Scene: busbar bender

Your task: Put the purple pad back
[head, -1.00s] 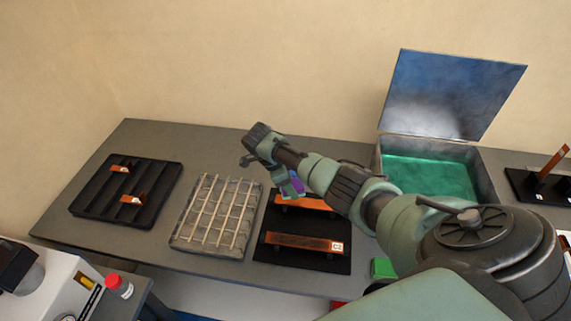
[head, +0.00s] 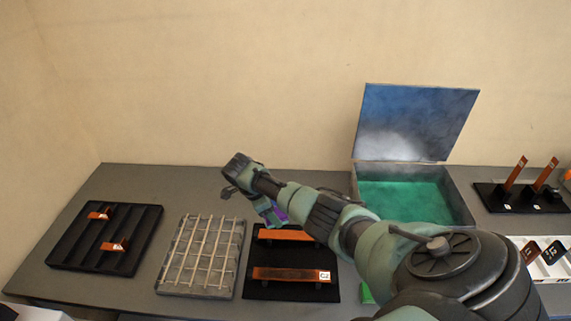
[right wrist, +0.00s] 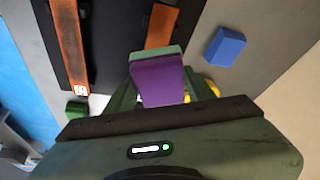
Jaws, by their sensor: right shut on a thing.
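The purple pad (right wrist: 158,82) is a small block with a grey-green layer along its far edge. My right gripper (right wrist: 160,90) is shut on it, with a green finger on each side. In the head view the purple pad (head: 280,214) shows as a small patch under my right gripper (head: 271,212), by the back edge of the black mat (head: 255,291). The gripper and arm partly hide it there. The wrist view shows a blue block (right wrist: 225,46) and a green block (right wrist: 76,110) apart from the pad. My left gripper is not in view.
Copper bars (head: 291,275) lie on the black mat. A wire-rack tray (head: 200,255) and a slotted black tray (head: 105,240) stand to the left. An open-lidded box (head: 412,195) with a green inside stands behind my arm. A black stand (head: 520,197) is at right.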

